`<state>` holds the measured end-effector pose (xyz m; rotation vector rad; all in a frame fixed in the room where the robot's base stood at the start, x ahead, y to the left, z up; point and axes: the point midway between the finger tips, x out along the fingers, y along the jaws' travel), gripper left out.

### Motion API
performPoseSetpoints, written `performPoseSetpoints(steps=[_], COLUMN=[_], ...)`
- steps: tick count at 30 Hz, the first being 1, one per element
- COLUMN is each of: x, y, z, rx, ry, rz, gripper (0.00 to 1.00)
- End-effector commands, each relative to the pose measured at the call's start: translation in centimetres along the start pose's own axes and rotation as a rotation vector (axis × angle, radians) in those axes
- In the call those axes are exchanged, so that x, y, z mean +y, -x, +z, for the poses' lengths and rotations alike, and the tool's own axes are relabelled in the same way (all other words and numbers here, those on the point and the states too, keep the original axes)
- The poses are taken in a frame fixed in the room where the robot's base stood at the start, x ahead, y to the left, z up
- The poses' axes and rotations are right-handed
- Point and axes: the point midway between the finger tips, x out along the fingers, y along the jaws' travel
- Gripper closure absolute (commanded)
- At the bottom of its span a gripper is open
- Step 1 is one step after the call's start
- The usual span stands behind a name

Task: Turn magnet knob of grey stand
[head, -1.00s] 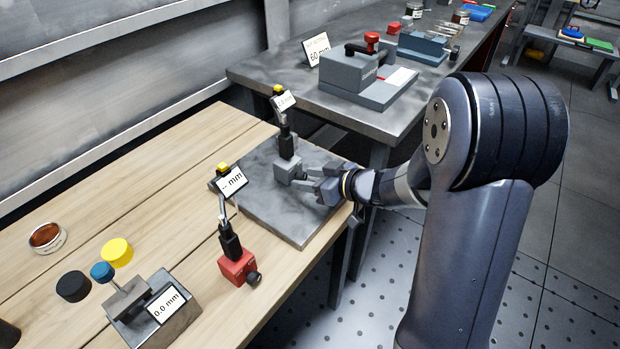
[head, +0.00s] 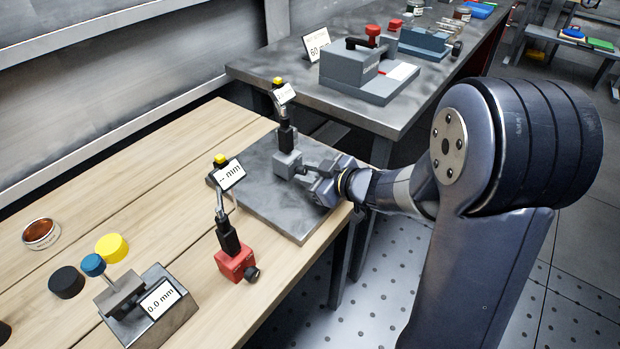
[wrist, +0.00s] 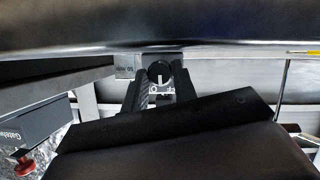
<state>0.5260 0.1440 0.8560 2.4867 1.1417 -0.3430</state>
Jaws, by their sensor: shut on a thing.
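The grey stand (head: 287,164) is upright on the dark steel plate (head: 270,197), with a black post and a small display on top. My gripper (head: 306,171) reaches it from the right, level with its grey base block. The fingers are shut on the stand's magnet knob, which the fingers mostly hide in the head view. In the wrist view the dark round magnet knob (wrist: 158,72) shows between the fingertips, with the grey block behind it. A white mark shows on the knob's lower part.
A red stand (head: 236,263) with its own black knob stands on the wooden bench, front left of the plate. A gauge block reading 0.0 mm (head: 150,305), a yellow cap (head: 111,247) and a black cap (head: 66,282) lie further left. A grey fixture (head: 365,75) sits on the back table.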

Motion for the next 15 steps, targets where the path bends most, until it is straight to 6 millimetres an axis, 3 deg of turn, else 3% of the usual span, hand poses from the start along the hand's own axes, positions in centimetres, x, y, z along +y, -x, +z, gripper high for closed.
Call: performPoseSetpoints(steps=[14, 15], x=[-0.06, -0.06], y=[0.02, 0.02], z=[-0.01, -0.01], rx=[0.0, 0.0], ry=[0.063, 0.063], rz=[0.026, 0.026], gripper=[0.96, 0.7])
